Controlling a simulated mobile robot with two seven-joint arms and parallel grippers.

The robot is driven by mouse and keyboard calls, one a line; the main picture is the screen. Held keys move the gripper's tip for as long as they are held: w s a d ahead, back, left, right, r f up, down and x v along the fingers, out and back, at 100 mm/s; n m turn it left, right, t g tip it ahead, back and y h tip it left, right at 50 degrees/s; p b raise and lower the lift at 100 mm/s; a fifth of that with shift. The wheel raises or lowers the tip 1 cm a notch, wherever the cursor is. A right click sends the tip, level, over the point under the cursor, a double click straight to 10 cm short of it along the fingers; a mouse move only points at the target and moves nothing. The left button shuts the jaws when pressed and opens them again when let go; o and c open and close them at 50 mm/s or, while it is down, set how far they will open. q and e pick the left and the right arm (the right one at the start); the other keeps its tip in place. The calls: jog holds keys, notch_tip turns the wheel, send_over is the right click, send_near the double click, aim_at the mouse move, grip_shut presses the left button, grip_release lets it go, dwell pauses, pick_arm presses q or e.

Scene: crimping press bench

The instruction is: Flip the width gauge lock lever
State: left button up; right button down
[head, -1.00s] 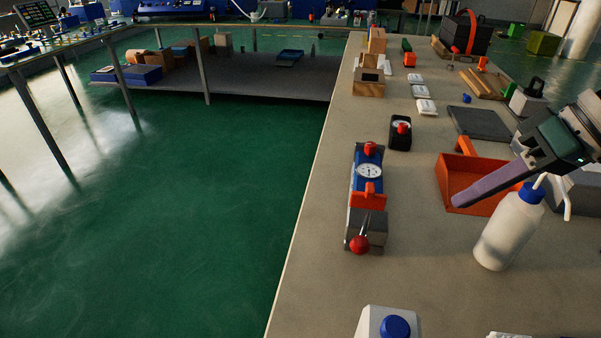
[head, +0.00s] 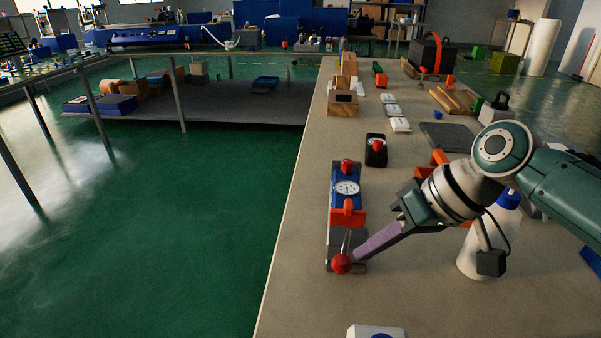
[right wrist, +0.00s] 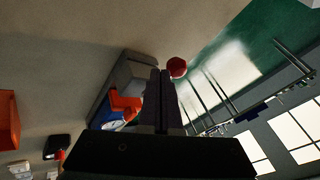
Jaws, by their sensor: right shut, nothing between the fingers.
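The width gauge (head: 346,200) stands on the bench, with a blue body, a white dial, orange parts and a grey block at its near end. A thin lever with a red ball knob (head: 341,263) rises from the grey block. In the right wrist view the knob (right wrist: 177,67) shows just beyond and right of the fingertips. My right gripper (head: 358,256) is shut and empty, its purple fingers pointing at the knob from the right. Its fingertips (right wrist: 159,72) look very close to the knob; I cannot tell whether they touch. My left gripper is not in view.
A smaller black gauge with a red knob (head: 376,150) sits beyond the width gauge. The bench's left edge runs close by the gauge.

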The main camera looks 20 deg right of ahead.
dwell(0.4)
jog(key=shift+a+p, duration=0.2)
jog(key=shift+p, duration=0.2)
jog(key=shift+a+m, duration=0.1)
jog(key=shift+m, duration=0.2)
